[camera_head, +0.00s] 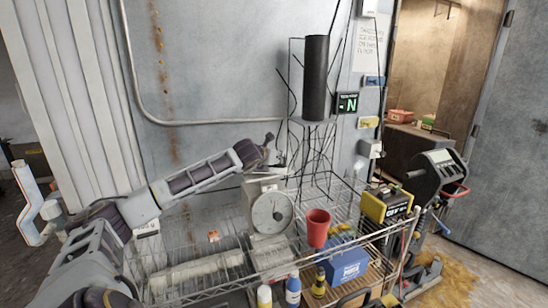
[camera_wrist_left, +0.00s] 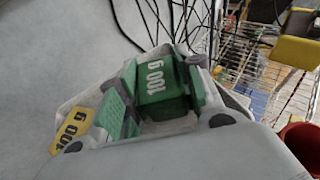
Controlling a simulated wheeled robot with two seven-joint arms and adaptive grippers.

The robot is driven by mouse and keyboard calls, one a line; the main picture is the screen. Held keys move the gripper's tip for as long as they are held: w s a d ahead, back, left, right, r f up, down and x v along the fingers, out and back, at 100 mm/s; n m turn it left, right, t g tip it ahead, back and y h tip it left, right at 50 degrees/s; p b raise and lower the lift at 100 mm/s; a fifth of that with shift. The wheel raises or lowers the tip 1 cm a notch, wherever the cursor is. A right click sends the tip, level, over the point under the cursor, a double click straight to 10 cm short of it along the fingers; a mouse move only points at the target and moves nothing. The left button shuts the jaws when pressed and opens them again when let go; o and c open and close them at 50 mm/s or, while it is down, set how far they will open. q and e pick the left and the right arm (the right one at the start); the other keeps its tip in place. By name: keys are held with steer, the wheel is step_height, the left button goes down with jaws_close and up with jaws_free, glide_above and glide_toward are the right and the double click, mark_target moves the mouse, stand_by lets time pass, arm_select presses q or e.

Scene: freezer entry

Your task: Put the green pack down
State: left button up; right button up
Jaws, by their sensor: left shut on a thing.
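The green pack (camera_wrist_left: 165,88), marked "100 g", is between the fingers of my left gripper in the left wrist view, over or on the pale pan (camera_wrist_left: 60,110) of the scale. I cannot tell whether it touches the pan. A yellow pack (camera_wrist_left: 72,130), also marked "100 g", lies at the pan's left. A ridged green piece (camera_wrist_left: 115,112) shows between the two; I cannot tell if it is separate. In the head view, my left gripper (camera_head: 266,148) is at the top of the dial scale (camera_head: 271,212); the green pack cannot be made out there. My right gripper is out of view.
The scale stands on a wire rack (camera_head: 190,255). A black cylinder (camera_head: 315,78) and thin black rods rise behind. A yellow-black device (camera_head: 386,206) sits farther right.

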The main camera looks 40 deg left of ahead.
arm_select(q)
steer(key=shift+f, duration=0.1)
stand_by(0.3)
steer(key=o, duration=0.8)
steer(key=shift+c, duration=0.2)
